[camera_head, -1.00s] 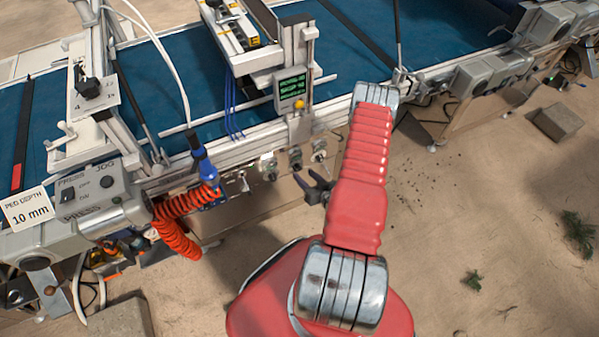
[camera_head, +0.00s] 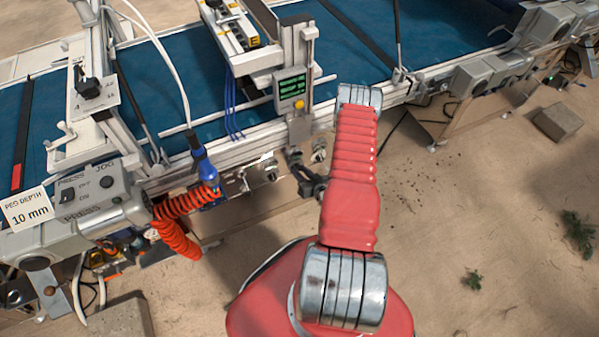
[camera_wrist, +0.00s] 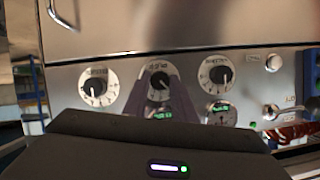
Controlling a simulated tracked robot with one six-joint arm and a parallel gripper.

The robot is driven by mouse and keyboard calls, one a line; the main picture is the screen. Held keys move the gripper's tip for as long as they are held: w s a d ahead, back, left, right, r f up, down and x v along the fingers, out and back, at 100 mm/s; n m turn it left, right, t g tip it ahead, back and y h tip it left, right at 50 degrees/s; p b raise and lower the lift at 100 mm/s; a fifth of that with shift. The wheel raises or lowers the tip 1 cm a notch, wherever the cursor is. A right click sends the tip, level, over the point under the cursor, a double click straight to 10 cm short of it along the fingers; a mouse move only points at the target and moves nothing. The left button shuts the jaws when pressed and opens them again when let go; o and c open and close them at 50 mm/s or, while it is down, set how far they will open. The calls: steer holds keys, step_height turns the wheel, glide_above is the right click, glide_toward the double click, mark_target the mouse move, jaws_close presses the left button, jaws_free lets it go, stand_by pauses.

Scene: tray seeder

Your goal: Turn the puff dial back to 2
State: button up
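In the wrist view a metal panel carries three round white dials with dark knobs: a left dial (camera_wrist: 98,87), a middle dial (camera_wrist: 159,84) and a right dial (camera_wrist: 217,74). Their labels are too blurred to read, so I cannot tell which is the puff dial or its setting. My gripper (camera_wrist: 158,80) is open. Its two dark fingers stand either side of the middle knob in the picture and partly cover that dial; I see no clear contact. In the head view my gripper (camera_head: 301,178) is beside the row of knobs on the machine's front.
Small green displays sit below the dials, one at the lower right (camera_wrist: 221,114). A toggle switch (camera_wrist: 270,112) is right of them. In the head view a green-lit screen (camera_head: 291,88) stands above the panel, and an orange coiled hose (camera_head: 175,235) hangs left.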

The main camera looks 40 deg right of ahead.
steer(key=c, duration=0.5)
steer(key=shift+m+y, duration=0.3)
steer(key=shift+m, duration=0.2)
steer(key=o, duration=1.1)
steer(key=shift+c, duration=0.2)
